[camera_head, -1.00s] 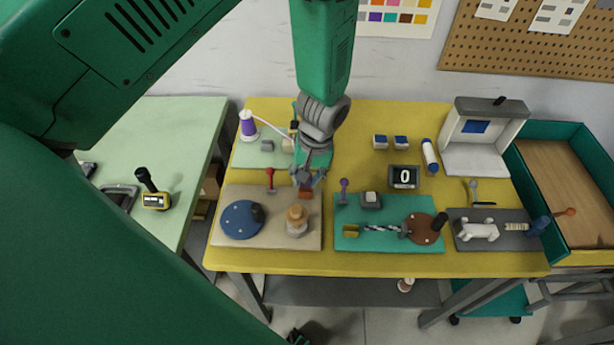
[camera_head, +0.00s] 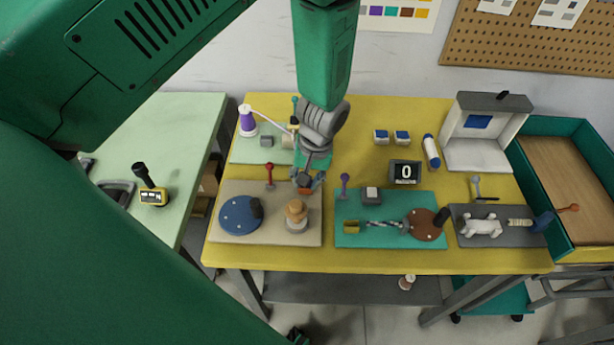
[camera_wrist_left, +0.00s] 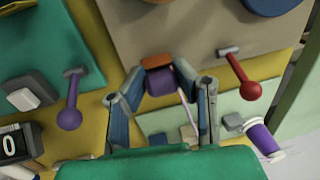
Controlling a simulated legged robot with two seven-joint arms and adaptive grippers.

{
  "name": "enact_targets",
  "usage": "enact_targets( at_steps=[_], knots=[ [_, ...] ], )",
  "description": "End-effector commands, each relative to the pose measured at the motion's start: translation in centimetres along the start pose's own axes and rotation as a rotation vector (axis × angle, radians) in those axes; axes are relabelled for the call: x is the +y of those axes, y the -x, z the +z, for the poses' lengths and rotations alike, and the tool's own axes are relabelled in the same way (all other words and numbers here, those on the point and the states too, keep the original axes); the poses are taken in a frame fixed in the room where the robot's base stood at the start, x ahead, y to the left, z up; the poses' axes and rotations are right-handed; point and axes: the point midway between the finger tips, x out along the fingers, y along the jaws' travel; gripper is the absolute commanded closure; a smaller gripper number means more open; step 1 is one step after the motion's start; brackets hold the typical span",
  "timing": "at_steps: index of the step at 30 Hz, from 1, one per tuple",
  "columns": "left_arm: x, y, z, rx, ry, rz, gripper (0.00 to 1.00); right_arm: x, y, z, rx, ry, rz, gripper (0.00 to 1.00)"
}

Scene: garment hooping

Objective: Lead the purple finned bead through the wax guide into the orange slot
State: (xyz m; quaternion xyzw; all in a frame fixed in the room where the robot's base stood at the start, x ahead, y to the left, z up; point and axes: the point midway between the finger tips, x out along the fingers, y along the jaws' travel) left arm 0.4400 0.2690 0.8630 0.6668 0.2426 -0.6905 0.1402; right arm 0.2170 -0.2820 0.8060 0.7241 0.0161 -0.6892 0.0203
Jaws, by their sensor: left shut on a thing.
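My left gripper (camera_head: 308,184) points down over the back edge of the beige board. In the left wrist view its fingers (camera_wrist_left: 163,84) are shut on the purple bead (camera_wrist_left: 161,82). The orange slot piece (camera_wrist_left: 157,62) is right beyond the bead and appears to meet it; whether the bead is inside cannot be told. The orange piece also shows below the fingertips in the head view (camera_head: 305,190). A pale thread (camera_wrist_left: 187,113) trails from the bead. A tan block (camera_head: 287,142), possibly the wax guide, is behind the gripper. My right gripper is not in view.
A purple spool (camera_head: 247,122) and grey block (camera_head: 266,141) are on the pale green pad. A red-knobbed lever (camera_head: 269,172) is left of the gripper and a purple-knobbed one (camera_head: 344,182) right. A blue disc (camera_head: 239,216) and wooden knob (camera_head: 295,213) stand in front.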

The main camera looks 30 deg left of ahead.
Motion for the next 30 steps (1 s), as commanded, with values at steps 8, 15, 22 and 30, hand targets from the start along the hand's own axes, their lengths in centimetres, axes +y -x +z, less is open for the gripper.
enact_targets(
  at_steps=[8,15,22,30],
  knots=[
    [0.0,-0.2,0.0,0.000,0.000,0.000,0.51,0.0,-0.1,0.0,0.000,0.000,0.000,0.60],
    [0.1,0.1,0.0,0.001,0.000,0.000,0.51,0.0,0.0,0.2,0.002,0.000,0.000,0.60],
    [0.1,3.5,-0.1,0.004,0.000,0.003,0.51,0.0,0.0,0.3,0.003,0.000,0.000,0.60],
    [0.1,9.1,-0.1,0.004,-0.001,0.001,0.51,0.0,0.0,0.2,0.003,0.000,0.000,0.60]
  ],
)
